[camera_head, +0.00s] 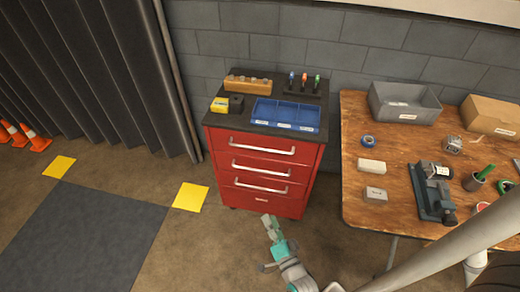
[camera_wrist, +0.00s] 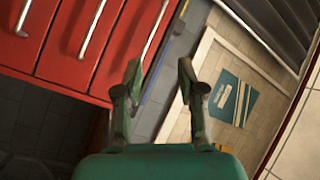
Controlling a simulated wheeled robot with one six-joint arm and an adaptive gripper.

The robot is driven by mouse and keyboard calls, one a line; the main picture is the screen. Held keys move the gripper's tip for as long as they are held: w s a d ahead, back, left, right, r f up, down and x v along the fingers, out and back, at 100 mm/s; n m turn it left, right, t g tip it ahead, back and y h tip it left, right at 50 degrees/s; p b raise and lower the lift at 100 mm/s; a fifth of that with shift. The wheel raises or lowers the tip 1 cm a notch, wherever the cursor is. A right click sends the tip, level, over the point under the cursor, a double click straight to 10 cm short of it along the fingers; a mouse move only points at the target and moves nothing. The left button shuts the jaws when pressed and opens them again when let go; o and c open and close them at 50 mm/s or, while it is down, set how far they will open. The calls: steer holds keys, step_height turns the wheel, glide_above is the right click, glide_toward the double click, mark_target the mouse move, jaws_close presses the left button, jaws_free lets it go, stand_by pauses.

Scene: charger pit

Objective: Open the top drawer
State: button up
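The red cabinet (camera_head: 309,185) stands against the wall, its drawers shut flush. Its top drawer (camera_head: 225,142) has a silver bar handle (camera_head: 262,146), with similar handles below. In the wrist view the red fronts are tilted at the upper left; the rightmost handle (camera_wrist: 154,36) looks like the top drawer's. My gripper (camera_head: 268,222) is below and in front of the cabinet in the head view, apart from the handles. In the wrist view my gripper (camera_wrist: 160,70) has its two fingers spread with nothing between them.
On the cabinet's dark top are a blue tray (camera_head: 285,114), a wooden block (camera_head: 248,84), a yellow box (camera_head: 220,104) and several screwdrivers. A wooden workbench (camera_head: 350,135) with a vise (camera_head: 433,190) stands close at right. The floor left of the cabinet is open, with orange cones (camera_head: 36,139) farther left.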

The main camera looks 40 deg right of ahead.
mark_target(260, 149)
steer(key=w+d+m+h, duration=0.1)
steer(key=w+d+m, duration=0.1)
steer(key=w+d, duration=0.3)
steer(key=w+d+r+m+h, duration=0.1)
steer(key=w+d+m, duration=0.2)
steer(key=w, duration=0.9)
steer(key=w+d+r+m+h, duration=0.1)
steer(key=w+d+m+h, duration=0.1)
steer(key=w+d, duration=0.6)
steer(key=shift+w+d+r+m, duration=0.2)
steer(key=shift+d+m, duration=0.1)
steer(key=shift+m, duration=0.3)
jaws_close()
